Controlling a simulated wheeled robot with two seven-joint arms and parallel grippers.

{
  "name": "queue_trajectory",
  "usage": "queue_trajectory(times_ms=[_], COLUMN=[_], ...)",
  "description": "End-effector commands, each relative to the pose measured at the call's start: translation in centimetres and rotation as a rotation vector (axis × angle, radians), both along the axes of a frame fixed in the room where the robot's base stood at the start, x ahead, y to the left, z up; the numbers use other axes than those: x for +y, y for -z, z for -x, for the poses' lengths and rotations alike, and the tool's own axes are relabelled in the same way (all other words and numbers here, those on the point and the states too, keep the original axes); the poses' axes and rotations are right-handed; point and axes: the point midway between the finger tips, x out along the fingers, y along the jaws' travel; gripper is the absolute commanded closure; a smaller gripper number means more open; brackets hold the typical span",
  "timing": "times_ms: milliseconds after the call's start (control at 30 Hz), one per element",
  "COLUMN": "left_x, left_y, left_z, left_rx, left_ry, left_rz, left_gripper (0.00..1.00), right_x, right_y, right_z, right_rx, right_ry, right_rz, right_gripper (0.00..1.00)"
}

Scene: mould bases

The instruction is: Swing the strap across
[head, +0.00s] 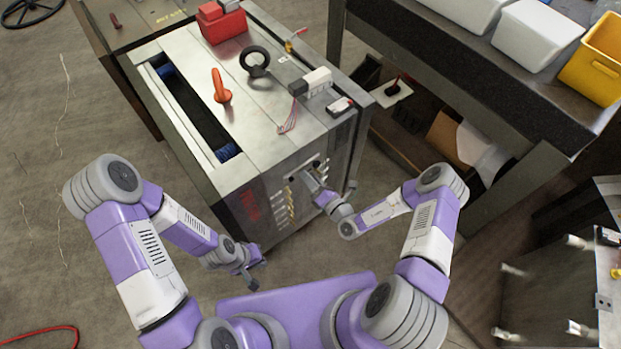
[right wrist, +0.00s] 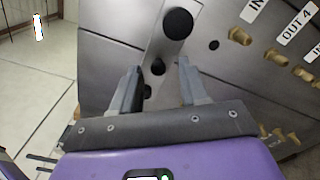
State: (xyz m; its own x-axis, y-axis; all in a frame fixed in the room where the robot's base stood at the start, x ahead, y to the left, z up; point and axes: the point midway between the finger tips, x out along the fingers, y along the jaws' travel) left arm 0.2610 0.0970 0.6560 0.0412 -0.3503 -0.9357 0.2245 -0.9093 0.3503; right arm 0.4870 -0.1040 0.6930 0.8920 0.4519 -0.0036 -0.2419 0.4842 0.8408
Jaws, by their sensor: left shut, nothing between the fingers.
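The mould base (head: 300,150) is a large grey steel block. In the right wrist view, a light grey metal bar, which looks like the strap (right wrist: 168,47), lies on its face (right wrist: 110,55). The bar has a round black knob at its upper end and dark round spots lower down. My right gripper (right wrist: 160,82) is open, its two fingers on either side of the bar's lower part. I cannot tell whether they touch it. In the head view my right gripper (head: 314,186) is at the block's front face. My left gripper (head: 252,276) is shut and empty, low beside the block's left corner.
Brass fittings (right wrist: 278,57) with labels stick out right of the strap. An orange part (head: 221,88), a black lifting eye (head: 255,62) and a red box (head: 222,22) stand on the block. A dark bench (head: 480,62) with bins is at right. Floor at left is mostly clear.

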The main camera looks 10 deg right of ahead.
Motion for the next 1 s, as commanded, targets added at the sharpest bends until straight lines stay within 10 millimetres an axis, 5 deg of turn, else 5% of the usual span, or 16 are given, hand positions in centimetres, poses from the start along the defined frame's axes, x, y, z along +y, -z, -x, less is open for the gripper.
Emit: queue_trajectory(times_ms=[267,700,1000], left_x=[0.0,0.0,0.0], left_y=[-0.2,-1.4,-1.4], left_z=[0.0,0.0,0.0], left_rx=[0.000,0.000,0.000], left_ry=[0.000,0.000,0.000], left_rz=[0.000,0.000,0.000], left_gripper=[1.00,1.00,1.00], right_x=[-0.3,-3.2,-3.4], right_y=[-0.1,-0.1,-0.1], right_z=[0.4,6.1,6.8], right_rx=[-0.001,-0.001,-0.002], right_ry=[0.002,0.002,0.000], right_rz=[0.000,0.001,0.000], right_gripper=[0.56,0.56,0.56])
